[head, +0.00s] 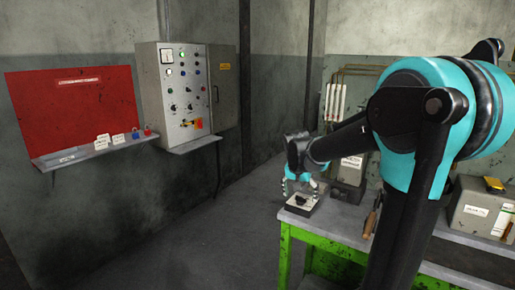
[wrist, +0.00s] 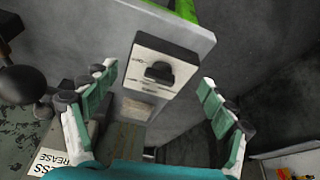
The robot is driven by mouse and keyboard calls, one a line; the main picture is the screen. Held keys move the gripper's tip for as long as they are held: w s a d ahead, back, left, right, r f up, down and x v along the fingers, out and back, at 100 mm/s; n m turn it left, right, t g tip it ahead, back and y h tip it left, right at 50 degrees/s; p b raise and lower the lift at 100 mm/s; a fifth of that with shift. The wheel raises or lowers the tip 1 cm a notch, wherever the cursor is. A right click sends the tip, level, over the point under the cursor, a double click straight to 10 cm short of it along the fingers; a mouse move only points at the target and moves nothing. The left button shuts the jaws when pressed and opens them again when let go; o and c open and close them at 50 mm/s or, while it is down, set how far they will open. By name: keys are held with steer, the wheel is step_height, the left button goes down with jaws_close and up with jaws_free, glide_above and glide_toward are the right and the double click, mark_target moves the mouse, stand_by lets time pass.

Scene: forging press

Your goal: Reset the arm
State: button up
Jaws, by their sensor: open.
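My gripper (head: 301,184) is at the end of my teal and black arm, above the left end of the workbench (head: 331,212). It is open, with nothing between its fingers. In the wrist view its two padded fingers (wrist: 160,110) stand wide apart. A small light panel with a black knob (wrist: 160,72) shows between and beyond them. In the head view the panel (head: 299,204) lies on the bench top just below my gripper. I cannot tell whether the fingers touch anything.
A grey control cabinet (head: 187,90) and a red board with a shelf (head: 70,102) are on the wall at left. A labelled grey box (head: 350,170) stands close behind my gripper. Another grey box (head: 482,210) stands at right. The floor (head: 210,225) left of the bench is clear.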

steer(key=s+d+f+n, duration=0.1)
steer(key=s+f, duration=0.3)
steer(key=s, duration=0.3)
steer(key=s+d+f+n+y, duration=0.1)
steer(key=s+f, duration=0.3)
steer(key=s, duration=0.4)
steer(key=s+d+f+n, duration=0.1)
steer(key=s+f+n, duration=0.1)
steer(key=s+f, duration=0.3)
steer(key=s, duration=0.2)
steer(key=shift+s+d+n+y, duration=0.2)
steer(key=shift+s+n+y, duration=0.1)
steer(key=shift+s+y, duration=0.1)
steer(key=shift+w, duration=0.1)
